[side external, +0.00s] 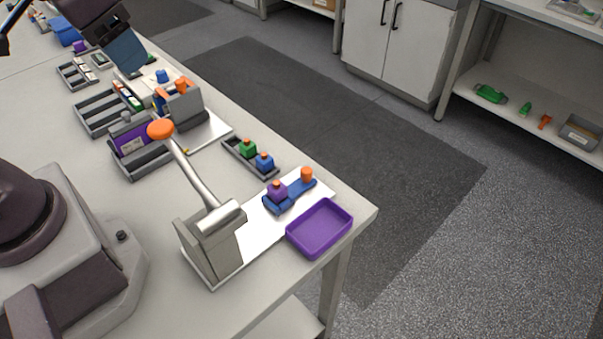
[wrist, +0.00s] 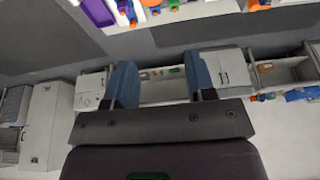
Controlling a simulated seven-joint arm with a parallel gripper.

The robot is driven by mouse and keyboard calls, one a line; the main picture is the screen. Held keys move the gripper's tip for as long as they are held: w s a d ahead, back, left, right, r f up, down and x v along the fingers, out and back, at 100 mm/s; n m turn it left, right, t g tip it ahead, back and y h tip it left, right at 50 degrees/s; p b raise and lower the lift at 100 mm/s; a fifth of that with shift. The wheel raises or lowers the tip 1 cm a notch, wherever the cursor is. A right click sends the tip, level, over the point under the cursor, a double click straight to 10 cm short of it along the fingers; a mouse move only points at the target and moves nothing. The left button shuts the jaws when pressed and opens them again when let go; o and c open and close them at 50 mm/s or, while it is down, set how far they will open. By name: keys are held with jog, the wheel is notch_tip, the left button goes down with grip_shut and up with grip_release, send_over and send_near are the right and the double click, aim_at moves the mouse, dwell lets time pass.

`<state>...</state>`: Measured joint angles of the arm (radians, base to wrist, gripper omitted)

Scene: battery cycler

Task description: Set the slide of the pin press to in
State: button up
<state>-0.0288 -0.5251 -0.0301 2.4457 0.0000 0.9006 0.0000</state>
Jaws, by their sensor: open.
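The pin press (side external: 222,250) is a grey body on a white base plate near the table's right end, with a raised lever (side external: 195,180) ending in an orange knob. Its slide (side external: 288,201) appears to be the blue piece on the plate, right of the body and clear of it. The slide has an orange knob (side external: 307,175) at its far end and carries a purple block (side external: 277,191). My gripper (side external: 127,55) is far from the press, above the table's far left part. In the wrist view my gripper (wrist: 160,80) has its two blue fingers wide apart, with nothing between them.
A purple tray (side external: 320,229) sits beside the slide at the table corner. A grey rack (side external: 250,157) holds a green and a blue block behind the press. Another grey fixture (side external: 183,106) and several bins (side external: 140,153) stand between my gripper and the press.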

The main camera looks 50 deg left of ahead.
jog(key=w+d+f+m+g, duration=0.25)
jog(key=w+f+m, duration=0.2)
jog(key=w, duration=0.55)
jog(key=m+g+h, duration=0.3)
jog(key=m+g, duration=0.1)
jog(key=m, duration=1.9)
send_near(307, 169)
jog(key=shift+n, duration=0.25)
jog(key=x, duration=1)
jog(key=shift+s+f, duration=0.1)
jog(key=shift+c, duration=0.2)
